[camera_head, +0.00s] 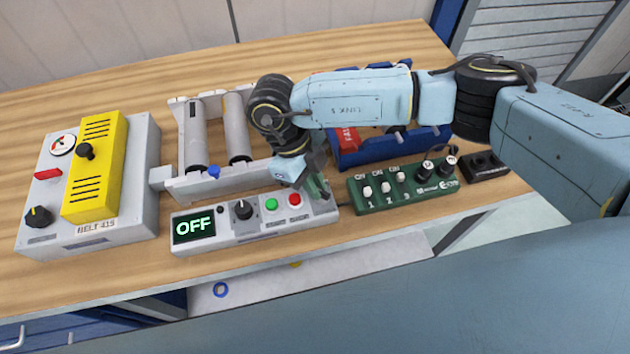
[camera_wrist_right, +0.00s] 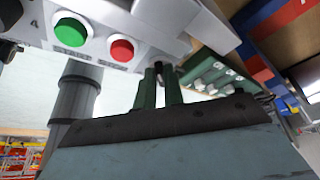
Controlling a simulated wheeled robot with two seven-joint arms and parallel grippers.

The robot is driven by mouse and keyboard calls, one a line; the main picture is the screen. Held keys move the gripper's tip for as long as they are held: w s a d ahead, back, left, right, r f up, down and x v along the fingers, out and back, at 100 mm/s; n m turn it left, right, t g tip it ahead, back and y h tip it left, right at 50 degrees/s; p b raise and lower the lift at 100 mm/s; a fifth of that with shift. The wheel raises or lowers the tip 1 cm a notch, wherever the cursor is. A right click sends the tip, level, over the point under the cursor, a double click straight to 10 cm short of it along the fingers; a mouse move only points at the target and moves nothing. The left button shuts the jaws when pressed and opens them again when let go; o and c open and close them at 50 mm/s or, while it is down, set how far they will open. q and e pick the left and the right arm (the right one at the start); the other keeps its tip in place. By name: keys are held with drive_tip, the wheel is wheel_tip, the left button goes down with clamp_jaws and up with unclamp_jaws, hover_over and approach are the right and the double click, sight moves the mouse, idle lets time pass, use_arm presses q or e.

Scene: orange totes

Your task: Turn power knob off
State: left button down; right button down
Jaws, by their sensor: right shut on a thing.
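The grey control box (camera_head: 262,236) lies along the front of the table. Its display (camera_head: 193,226) reads OFF. A dark knob (camera_head: 242,209), a green button (camera_head: 271,204) and a red button (camera_head: 295,199) sit on its face. My right gripper (camera_head: 322,190) is at the right end of this box. In the right wrist view its green fingers (camera_wrist_right: 161,80) are shut on a small knob (camera_wrist_right: 158,70) at the box's end. The fingers hide most of that knob, and its turn angle cannot be told. My left gripper is not in view.
A grey box with a yellow cover (camera_head: 94,170) stands at the left. A roller unit (camera_head: 215,180) lies behind the control box. A green switch box (camera_head: 405,190) is close to its right, with a blue bin (camera_head: 380,155) behind. Bare wood is free at the back left.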

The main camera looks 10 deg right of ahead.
drive_tip(key=c, duration=1.5)
unclamp_jaws()
drive_tip(key=b+v, duration=0.1)
drive_tip(key=v, duration=1.2)
drive_tip(key=shift+r, duration=0.3)
